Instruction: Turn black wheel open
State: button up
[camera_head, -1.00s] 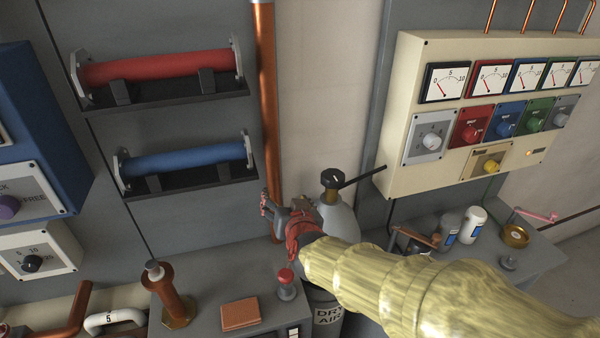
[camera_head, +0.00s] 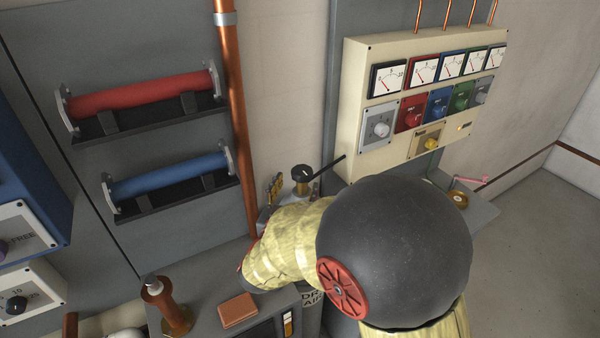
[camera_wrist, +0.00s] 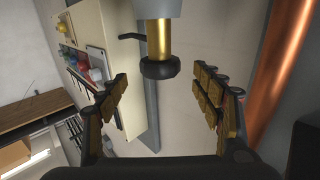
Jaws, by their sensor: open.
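The black wheel (camera_head: 303,174) is a small round knob on top of the grey DRY AIR cylinder (camera_head: 312,299), with a thin black lever pointing right from near it. In the wrist view the wheel (camera_wrist: 160,67) sits below a brass neck (camera_wrist: 159,33), as that view is turned over. My gripper (camera_wrist: 163,95) is open and empty. Its gold-padded fingers stand to either side of the wheel in the picture, with clear gaps and no contact visible. In the head view, one finger shows just left of the wheel; my arm hides the rest of the gripper and most of the cylinder.
A copper pipe (camera_head: 236,120) runs vertically left of the wheel. A cream meter panel (camera_head: 355,60) stands to the right. Red (camera_head: 140,95) and blue (camera_head: 170,170) tubes hang on the left wall. A grey bench with a brown block (camera_head: 238,310) lies in front.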

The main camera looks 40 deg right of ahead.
aim_at(302, 172)
jog(key=x, duration=0.6)
jog(key=shift+w+d+b, duration=0.2)
jog(key=shift+b, duration=0.1)
jog(key=shift+c, duration=0.8)
jog(key=c, duration=1)
